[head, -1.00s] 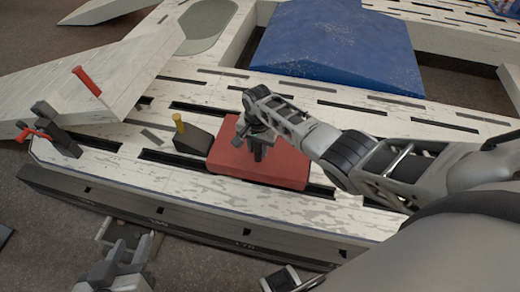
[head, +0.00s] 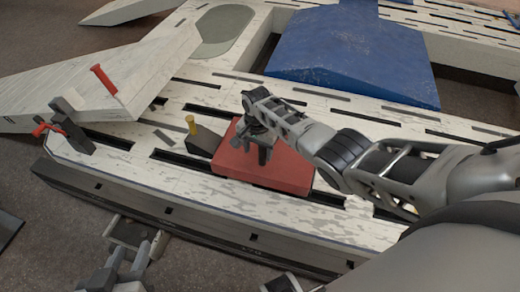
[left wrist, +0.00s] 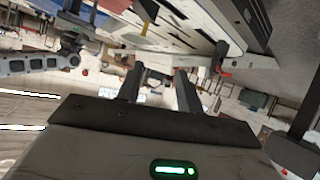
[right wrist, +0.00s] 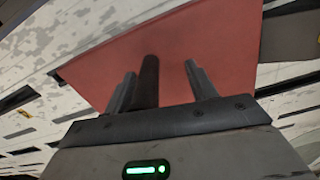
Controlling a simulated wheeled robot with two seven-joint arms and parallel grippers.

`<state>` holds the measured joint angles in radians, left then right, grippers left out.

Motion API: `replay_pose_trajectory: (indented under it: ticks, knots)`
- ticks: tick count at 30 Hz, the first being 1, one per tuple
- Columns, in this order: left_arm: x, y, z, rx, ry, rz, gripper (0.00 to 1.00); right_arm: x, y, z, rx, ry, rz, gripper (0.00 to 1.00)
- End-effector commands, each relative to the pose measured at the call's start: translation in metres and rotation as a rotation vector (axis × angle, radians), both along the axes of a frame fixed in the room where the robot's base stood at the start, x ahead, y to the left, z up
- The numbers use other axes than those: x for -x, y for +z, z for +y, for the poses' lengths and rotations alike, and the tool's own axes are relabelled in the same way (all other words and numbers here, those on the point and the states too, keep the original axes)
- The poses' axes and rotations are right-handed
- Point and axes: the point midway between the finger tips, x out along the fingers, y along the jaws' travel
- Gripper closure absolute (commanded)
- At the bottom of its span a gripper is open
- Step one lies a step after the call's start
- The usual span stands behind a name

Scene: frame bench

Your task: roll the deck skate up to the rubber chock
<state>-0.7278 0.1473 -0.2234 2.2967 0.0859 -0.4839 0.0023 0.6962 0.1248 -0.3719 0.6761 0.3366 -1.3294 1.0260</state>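The deck skate is a flat red block (head: 285,172) on the pale slotted bench, with a dark upright post (right wrist: 148,82) on top. The rubber chock (head: 202,141) is a dark wedge with a yellow-topped peg, at the skate's left end. They look touching or nearly so; the exact contact is hard to tell. My right gripper (head: 258,152) is low over the skate. Its fingers (right wrist: 164,85) are apart, with the post between them, nearer the left finger. My left gripper (head: 125,268) is off the bench's front edge, its fingers (left wrist: 158,88) apart and empty.
A dark clamp with a red handle (head: 70,125) stands at the bench's left end. A pale sloped panel (head: 120,72) with a red peg lies behind it. A blue wedge-shaped block (head: 350,60) is at the back. Bench slots run beside the skate.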

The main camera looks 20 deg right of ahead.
Motion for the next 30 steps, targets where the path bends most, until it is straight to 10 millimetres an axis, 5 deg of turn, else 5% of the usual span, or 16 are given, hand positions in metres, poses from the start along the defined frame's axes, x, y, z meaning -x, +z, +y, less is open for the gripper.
replay_pose_trajectory:
  ticks: [8,22,30]
  knots:
    - [0.0,0.005,0.0,0.0,-0.001,0.001,0.64,-0.005,0.012,0.008,-0.014,0.006,-0.019,0.55]
    - [-0.002,0.027,0.002,0.004,0.01,0.044,0.64,-0.005,0.116,0.005,-0.01,0.005,-0.017,0.55]
    - [0.0,0.025,0.002,0.009,0.017,0.064,0.64,-0.002,0.154,0.001,-0.004,0.002,-0.006,0.55]
